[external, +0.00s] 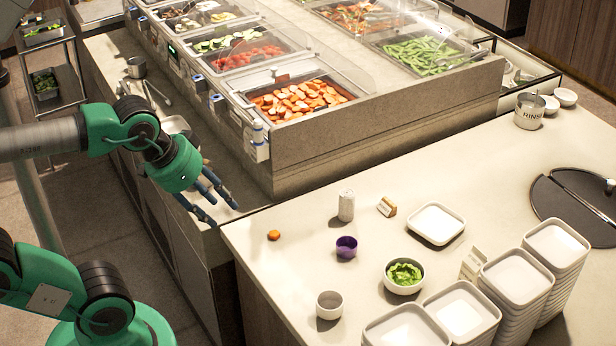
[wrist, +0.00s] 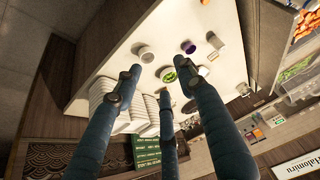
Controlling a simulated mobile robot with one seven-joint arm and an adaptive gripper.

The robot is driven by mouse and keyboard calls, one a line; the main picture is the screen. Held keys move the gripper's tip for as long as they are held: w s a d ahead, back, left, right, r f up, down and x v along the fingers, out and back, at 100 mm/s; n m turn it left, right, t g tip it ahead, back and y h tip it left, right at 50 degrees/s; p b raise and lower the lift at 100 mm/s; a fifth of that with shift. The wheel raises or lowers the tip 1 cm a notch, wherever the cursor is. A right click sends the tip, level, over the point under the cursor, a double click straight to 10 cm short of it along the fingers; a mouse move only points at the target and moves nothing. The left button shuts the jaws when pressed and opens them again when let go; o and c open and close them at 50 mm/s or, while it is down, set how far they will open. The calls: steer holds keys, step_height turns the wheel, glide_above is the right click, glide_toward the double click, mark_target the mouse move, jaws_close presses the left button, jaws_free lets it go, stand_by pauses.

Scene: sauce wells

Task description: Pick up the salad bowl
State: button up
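The salad bowl (external: 404,289) is a small white round bowl with green lettuce in it. It stands upright on the light counter, right of centre in the external view. It also shows in the wrist view (wrist: 163,73), small and between the fingers. My gripper (external: 224,213) has dark blue fingers and is left of the counter corner, well apart from the bowl. In the wrist view the gripper's (wrist: 159,66) fingers are spread with nothing between them, so it is open and empty.
Near the bowl are an empty white bowl (external: 329,306), a purple cup (external: 346,247), a square plate (external: 436,224), a shaker (external: 346,206) and a small orange item (external: 273,235). Stacked white dishes (external: 462,312) stand close on its right. The food bar (external: 330,140) rises behind the counter.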

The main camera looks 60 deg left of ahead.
steer(key=o, duration=1.5)
steer(key=shift+o, duration=0.2)
steer(key=w+d+f+m+g+p, duration=0.1)
steer(key=w+d+p, duration=0.1)
steer(key=w, duration=1)
steer(key=w+d+f+g+p, duration=0.1)
steer(key=w+d, duration=0.2)
steer(key=w, duration=0.9)
steer(key=w+d+f+g+p, duration=0.1)
steer(key=w+d+f, duration=0.2)
steer(key=w+f, duration=0.6)
steer(key=w+d+f+m+g+p, duration=0.1)
steer(key=w+d+f, duration=0.3)
steer(key=w+f, duration=0.5)
steer(key=shift+w+d+f+p, duration=0.15)
steer(key=shift+w+f+p, duration=0.05)
steer(key=shift+f+p, duration=0.2)
